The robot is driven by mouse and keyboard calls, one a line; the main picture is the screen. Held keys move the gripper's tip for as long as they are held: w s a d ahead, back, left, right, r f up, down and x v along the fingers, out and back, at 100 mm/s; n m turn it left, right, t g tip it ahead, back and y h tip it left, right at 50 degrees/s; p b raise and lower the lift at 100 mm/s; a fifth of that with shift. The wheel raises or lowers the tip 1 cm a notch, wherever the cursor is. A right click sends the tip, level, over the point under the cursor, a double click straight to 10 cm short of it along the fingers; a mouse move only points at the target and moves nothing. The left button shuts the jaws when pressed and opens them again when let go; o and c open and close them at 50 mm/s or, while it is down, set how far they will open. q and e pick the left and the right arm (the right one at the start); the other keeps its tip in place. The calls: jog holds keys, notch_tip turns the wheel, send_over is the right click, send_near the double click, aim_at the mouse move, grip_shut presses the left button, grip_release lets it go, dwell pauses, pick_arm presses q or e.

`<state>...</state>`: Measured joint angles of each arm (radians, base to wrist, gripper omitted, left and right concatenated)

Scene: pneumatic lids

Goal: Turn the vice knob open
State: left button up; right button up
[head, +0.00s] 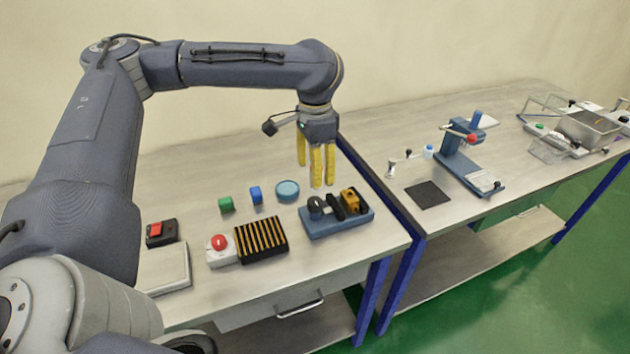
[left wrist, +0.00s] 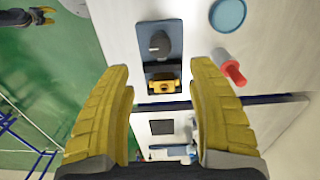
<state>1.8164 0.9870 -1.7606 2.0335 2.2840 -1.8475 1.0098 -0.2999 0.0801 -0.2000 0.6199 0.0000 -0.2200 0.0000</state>
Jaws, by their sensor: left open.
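The vice (head: 322,230) is a blue base near the right end of the near bench, with a dark rounded knob (head: 316,207) at its left and a yellow-orange block (head: 350,199) at its right. The vice (left wrist: 147,28), knob (left wrist: 160,44) and yellow block (left wrist: 164,87) also show in the left wrist view. My left gripper (head: 317,184) points down above and behind the vice, apart from it. Its yellow fingers (left wrist: 163,115) are wide apart and empty. My right gripper (left wrist: 46,15) shows small at the top left of the wrist view, its fingers apart over the green floor.
A red button box (head: 219,252) and slotted black block (head: 262,239) stand in front. A red-and-white cylinder (left wrist: 230,70) stands nearby. A second bench (head: 400,215) holds other devices.

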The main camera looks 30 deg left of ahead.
pick_arm(q)
jog(key=shift+r, duration=0.6)
